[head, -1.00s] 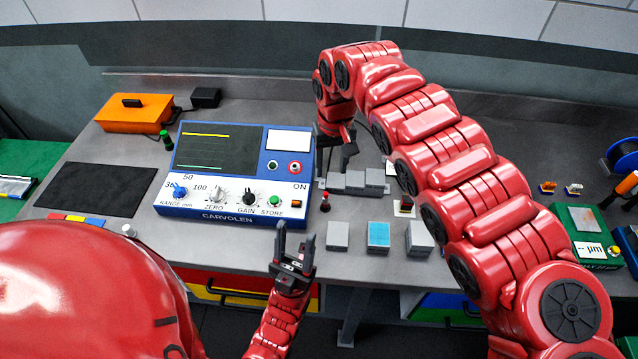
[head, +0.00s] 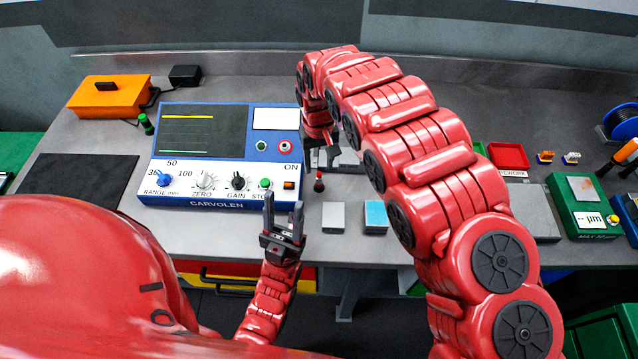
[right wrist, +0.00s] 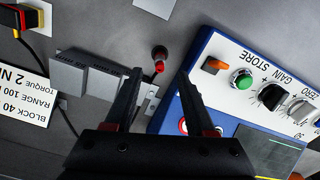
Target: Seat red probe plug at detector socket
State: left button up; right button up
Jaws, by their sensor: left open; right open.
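The red probe plug (head: 319,182) stands on the grey bench just right of the blue detector (head: 146,190). It also shows in the right wrist view (right wrist: 159,66), with a dark round base. My right gripper (head: 320,152) is open above the bench behind the plug. In the right wrist view the plug appears between its fingertips (right wrist: 160,73), not gripped; the depth between them is unclear. My left gripper (head: 284,203) is open and empty at the detector's front right corner.
Grey blocks (right wrist: 84,73) lie near the right gripper; a grey block (head: 333,215) and a blue-topped block (head: 376,216) stand at the front. My right arm hides part of the bench. A green instrument (head: 584,205) stands at right; an orange box (head: 108,97) back left.

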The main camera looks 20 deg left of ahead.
aim_at(319, 173)
jog(key=shift+f, duration=0.6)
jog(key=shift+f+p, duration=0.15)
jog(key=shift+p, duration=0.35)
notch_tip(319, 173, down, 3)
jog(key=shift+s+r+p, duration=0.1)
jog(key=shift+s+p, duration=0.05)
jog(key=shift+p, duration=0.95)
jog(key=shift+f, duration=0.45)
jog(key=shift+f+p, duration=0.3)
jog(key=shift+f, duration=0.25)
grip_shut()
